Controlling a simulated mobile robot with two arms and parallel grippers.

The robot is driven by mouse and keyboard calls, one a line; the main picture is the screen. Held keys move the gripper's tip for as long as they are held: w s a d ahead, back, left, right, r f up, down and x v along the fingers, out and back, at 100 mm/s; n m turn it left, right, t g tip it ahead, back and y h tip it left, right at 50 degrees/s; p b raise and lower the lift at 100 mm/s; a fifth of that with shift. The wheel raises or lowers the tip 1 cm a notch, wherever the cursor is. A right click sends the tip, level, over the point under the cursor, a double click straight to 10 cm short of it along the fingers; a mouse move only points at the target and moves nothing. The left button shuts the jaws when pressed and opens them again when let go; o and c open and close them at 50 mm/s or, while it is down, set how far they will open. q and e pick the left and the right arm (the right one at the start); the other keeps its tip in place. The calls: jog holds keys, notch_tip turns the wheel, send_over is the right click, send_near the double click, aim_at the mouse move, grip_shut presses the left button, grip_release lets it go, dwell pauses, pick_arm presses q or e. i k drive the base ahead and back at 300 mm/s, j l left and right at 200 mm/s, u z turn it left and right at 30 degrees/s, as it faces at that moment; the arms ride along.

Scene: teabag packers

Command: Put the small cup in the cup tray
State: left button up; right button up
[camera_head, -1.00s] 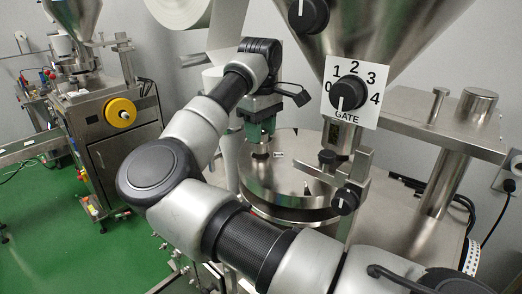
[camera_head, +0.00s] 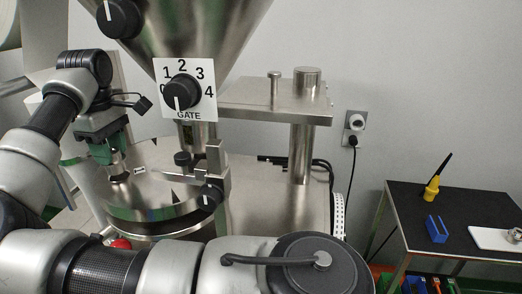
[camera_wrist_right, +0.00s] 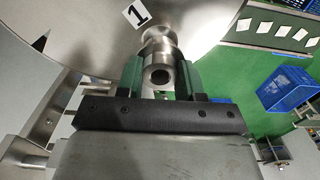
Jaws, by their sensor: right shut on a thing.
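My right gripper (camera_head: 117,158), with green fingers, points down at the left rim of the round steel plate (camera_head: 155,198) under the hopper. In the right wrist view, the fingers (camera_wrist_right: 160,88) are shut on a small shiny metal cup (camera_wrist_right: 159,48), with its hollow round end towards the camera. The cup sits at the plate's edge beside the label "1"; I cannot tell whether it touches the plate. In the head view, its lower part (camera_head: 120,178) shows below the fingers. I cannot identify a cup tray for certain. My left gripper is not in view.
At the right, a black-topped table (camera_head: 400,205) bears a blue holder (camera_head: 437,229), a yellow-based tool (camera_head: 433,188) and a white board (camera_head: 492,239).

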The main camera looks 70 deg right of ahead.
aim_at(497, 240)
jog(key=k+j+u, duration=0.1)
jog(key=u, duration=0.35)
jog(key=j+u, duration=0.2)
jog(key=u, duration=0.25)
jog(key=k+j+u, duration=0.1)
jog(key=u, duration=0.4)
jog(key=k+j+u, duration=0.1)
jog(key=j+u, duration=0.15)
jog(key=u, duration=0.15)
jog(key=j+u, duration=0.25)
jog(key=u, duration=0.2)
jog(key=j+u, duration=0.6)
jog(key=u, duration=0.25)
jog(key=j+u, duration=0.25)
jog(key=u, duration=0.15)
jog(key=j+u, duration=0.5)
jog(key=j, duration=0.9)
jog(key=j+z, duration=0.3)
jog(key=z, duration=0.15)
jog(key=k+j+z, duration=0.1)
jog(key=j+z, duration=0.15)
jog(key=z, duration=1.2)
jog(key=k+z, duration=0.1)
jog(key=z, duration=1)
jog(key=k+z, duration=0.1)
jog(key=z, duration=1.5)
jog(key=l+z, duration=0.1)
jog(key=z, duration=0.45)
jog(key=k+l, duration=0.05)
